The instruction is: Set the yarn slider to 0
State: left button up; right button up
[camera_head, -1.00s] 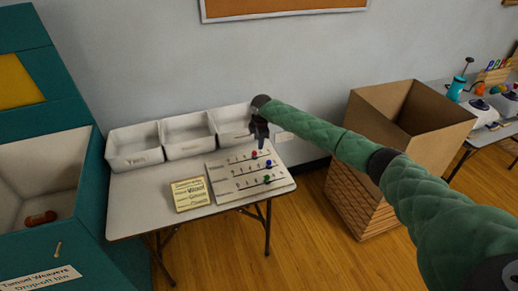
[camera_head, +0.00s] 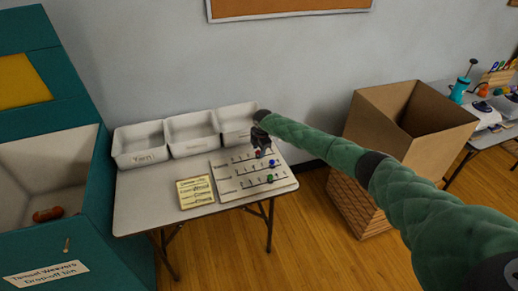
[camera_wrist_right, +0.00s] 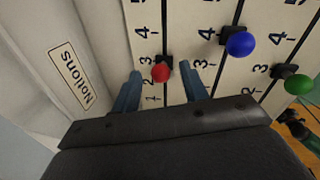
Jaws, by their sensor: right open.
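The white slider board (camera_head: 228,184) lies on the table with three numbered scales. The red knob (camera_wrist_right: 161,72) is on the upper scale, close to the 3 mark. The blue knob (camera_wrist_right: 240,44) is near 4 and the green knob (camera_wrist_right: 298,84) near 3. The row names are too small to read, so I cannot tell which row is yarn. My right gripper (camera_wrist_right: 160,69) is open, its two blue fingers on either side of the red knob with a gap to each. In the head view my right gripper (camera_head: 261,141) is over the upper scale and partly covers the red knob.
Three white bins (camera_head: 140,158) stand behind the board, the left one labelled Yarn. A yellow note card (camera_head: 196,192) lies left of the board. A teal drop-off bin (camera_head: 60,255) stands at left.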

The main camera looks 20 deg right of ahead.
pick_arm(q)
jog(key=shift+s+a+f, duration=0.1)
jog(key=shift+a+f, duration=0.05)
pick_arm(e)
jog(key=shift+f, duration=0.3)
jog(key=shift+c, duration=0.4)
